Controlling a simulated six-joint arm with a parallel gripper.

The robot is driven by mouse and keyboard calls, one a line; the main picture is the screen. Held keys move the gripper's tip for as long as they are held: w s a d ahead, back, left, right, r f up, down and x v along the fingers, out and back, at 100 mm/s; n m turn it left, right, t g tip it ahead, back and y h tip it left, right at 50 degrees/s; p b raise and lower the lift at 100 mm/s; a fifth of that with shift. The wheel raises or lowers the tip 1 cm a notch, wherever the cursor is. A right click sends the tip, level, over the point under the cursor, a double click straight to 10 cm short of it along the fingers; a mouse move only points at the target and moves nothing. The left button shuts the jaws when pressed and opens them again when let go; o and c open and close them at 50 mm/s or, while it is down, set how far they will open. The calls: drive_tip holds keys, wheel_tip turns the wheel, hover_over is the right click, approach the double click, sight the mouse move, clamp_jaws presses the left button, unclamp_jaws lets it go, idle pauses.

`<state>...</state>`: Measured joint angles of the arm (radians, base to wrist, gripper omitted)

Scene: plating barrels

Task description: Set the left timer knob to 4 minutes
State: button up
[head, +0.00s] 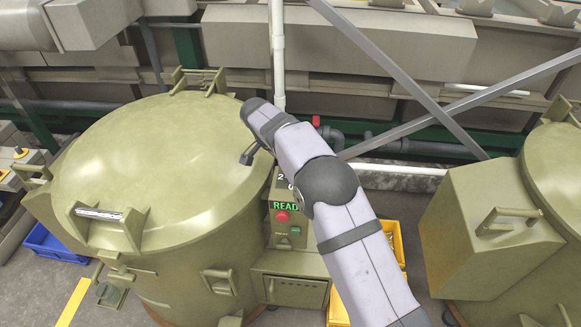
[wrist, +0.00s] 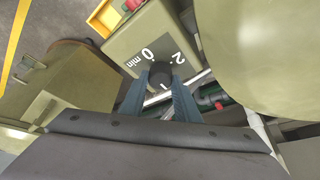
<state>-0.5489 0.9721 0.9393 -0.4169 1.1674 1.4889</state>
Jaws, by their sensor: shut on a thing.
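The left timer knob (wrist: 160,71) is a dark round knob on an olive control box (wrist: 150,30). In the wrist view my gripper (wrist: 160,82) has its two blue-grey fingers on either side of the knob, shut on it. The printed marks "0", "2" and "min" show beside the knob; a 4 mark is not visible and the pointer's setting cannot be read. In the head view the control box (head: 284,242) stands beside the left barrel, and my arm hides most of its dial; the knob cannot be made out there.
The big olive left barrel (head: 150,170) with its domed lid stands close left of my arm. The box has a green "READ…" display (head: 285,205), a red button (head: 282,216) and a green one (head: 295,231). A yellow bin (head: 398,245) and another barrel (head: 485,230) are right.

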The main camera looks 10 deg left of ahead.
sight(283, 183)
drive_tip(key=o, duration=1)
drive_tip(key=shift+b+v, duration=0.65)
drive_tip(key=shift+v, duration=3.05)
